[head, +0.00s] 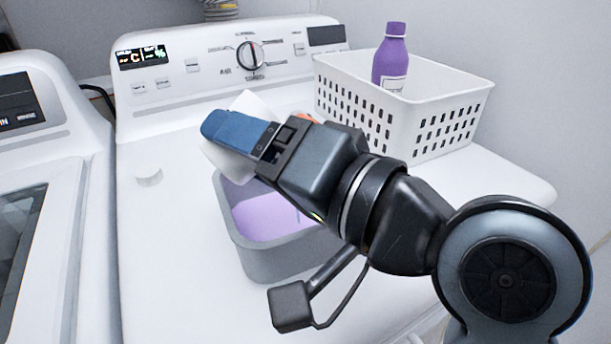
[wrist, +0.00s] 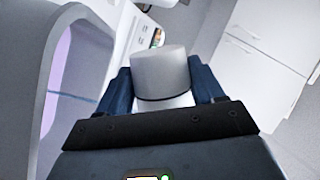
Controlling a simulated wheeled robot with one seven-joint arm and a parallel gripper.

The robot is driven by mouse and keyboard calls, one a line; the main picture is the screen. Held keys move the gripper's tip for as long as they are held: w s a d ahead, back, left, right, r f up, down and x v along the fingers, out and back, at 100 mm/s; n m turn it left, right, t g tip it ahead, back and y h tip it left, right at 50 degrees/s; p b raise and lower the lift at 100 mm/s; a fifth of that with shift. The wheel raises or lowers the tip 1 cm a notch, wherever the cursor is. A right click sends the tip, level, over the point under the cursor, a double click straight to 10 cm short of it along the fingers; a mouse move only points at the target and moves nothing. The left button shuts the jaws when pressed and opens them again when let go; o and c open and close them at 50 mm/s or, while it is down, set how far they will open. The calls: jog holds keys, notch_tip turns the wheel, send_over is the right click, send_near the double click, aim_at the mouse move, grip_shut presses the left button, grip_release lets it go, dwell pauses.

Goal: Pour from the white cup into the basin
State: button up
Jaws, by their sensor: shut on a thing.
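The white cup (head: 255,105) is held tilted above the grey basin (head: 270,257) in the head view, mostly hidden behind my gripper. My gripper (head: 235,132) is shut on the cup, with its blue fingers across the cup's side. In the wrist view the cup (wrist: 160,75) sits between the two blue fingers of my gripper (wrist: 160,90). The basin stands on the white machine top, with a flat purple surface inside. In the wrist view the basin's wall (wrist: 62,60) shows at the left. I cannot see into the cup.
A white perforated basket (head: 430,115) stands at the back right, with a purple bottle (head: 391,62) in it. The washer's control panel (head: 225,62) rises behind the basin. The machine top left of the basin is mostly clear, with a small white round piece (head: 148,177) on it.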

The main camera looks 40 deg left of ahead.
jog(key=shift+r+m, duration=0.15)
jog(key=shift+m, duration=0.35)
jog(key=shift+w+f+m+y+b, duration=0.15)
jog(key=shift+f+m+y+b, duration=0.25)
jog(key=shift+m, duration=0.4)
dwell(0.8)
jog(key=shift+w+d+r+m+y, duration=0.25)
jog(key=shift+w+r+m+y, duration=0.1)
jog(key=shift+w+m, duration=0.4)
dwell(0.6)
jog(key=shift+w+d+r+m+y+p, duration=0.15)
jog(key=shift+r+m+y+p, duration=0.15)
jog(key=shift+m+p, duration=0.85)
dwell(0.3)
